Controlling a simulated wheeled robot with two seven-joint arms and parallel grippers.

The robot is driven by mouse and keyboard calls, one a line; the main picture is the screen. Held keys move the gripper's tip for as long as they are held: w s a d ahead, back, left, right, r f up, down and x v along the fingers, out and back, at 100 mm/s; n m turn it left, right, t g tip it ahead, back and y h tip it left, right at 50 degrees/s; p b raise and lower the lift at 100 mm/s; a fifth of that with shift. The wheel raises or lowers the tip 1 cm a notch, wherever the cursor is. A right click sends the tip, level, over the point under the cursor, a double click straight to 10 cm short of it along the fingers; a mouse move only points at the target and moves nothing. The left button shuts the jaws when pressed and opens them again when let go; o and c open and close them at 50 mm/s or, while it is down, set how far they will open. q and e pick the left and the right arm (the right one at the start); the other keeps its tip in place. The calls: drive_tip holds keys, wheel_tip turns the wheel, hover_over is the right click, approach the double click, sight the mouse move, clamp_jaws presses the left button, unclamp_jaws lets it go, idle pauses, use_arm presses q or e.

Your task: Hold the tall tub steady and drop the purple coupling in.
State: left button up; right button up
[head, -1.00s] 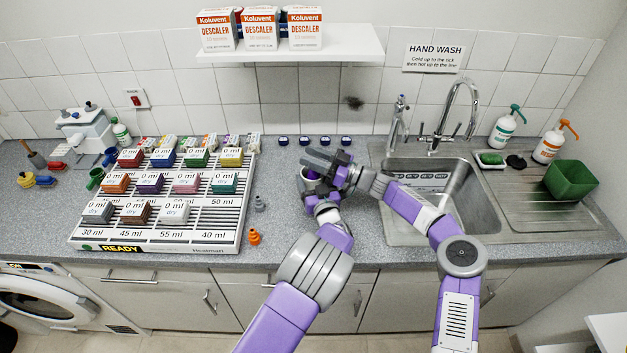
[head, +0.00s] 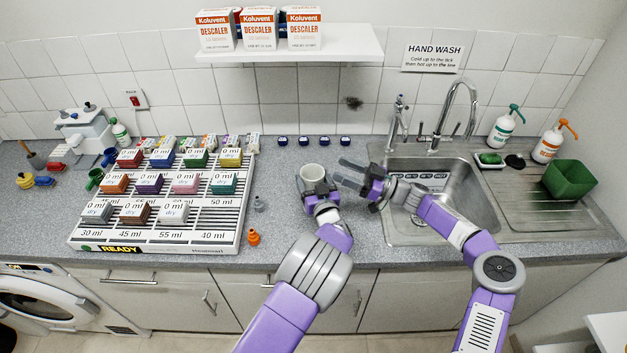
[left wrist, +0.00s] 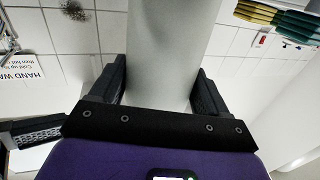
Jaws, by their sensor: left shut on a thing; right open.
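A tall pale tub (head: 313,174) stands upright at the counter's middle, left of the sink. My left gripper (head: 319,189) is shut on it from the front. The left wrist view shows the tub's pale wall (left wrist: 170,45) between the two dark fingers. My right gripper (head: 341,171) is open and empty, just right of the tub and apart from it, its fingers pointing left. I cannot make out the purple coupling; the tub's inside is too small and shaded to tell whether it lies there.
A white rack (head: 242,205) with several coloured labelled blocks stands left. Several dark blue caps (head: 300,141) sit behind. The sink (head: 450,205) is right.

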use_arm(q)
drive_tip(key=o, duration=1)
drive_tip(key=shift+o, duration=0.2)
use_arm(e)
drive_tip(key=shift+v, duration=0.95)
use_arm(q)
drive_tip(key=shift+s, duration=0.1)
drive_tip(key=v, duration=1.2)
use_arm(e)
drive_tip(key=shift+f, duration=0.1)
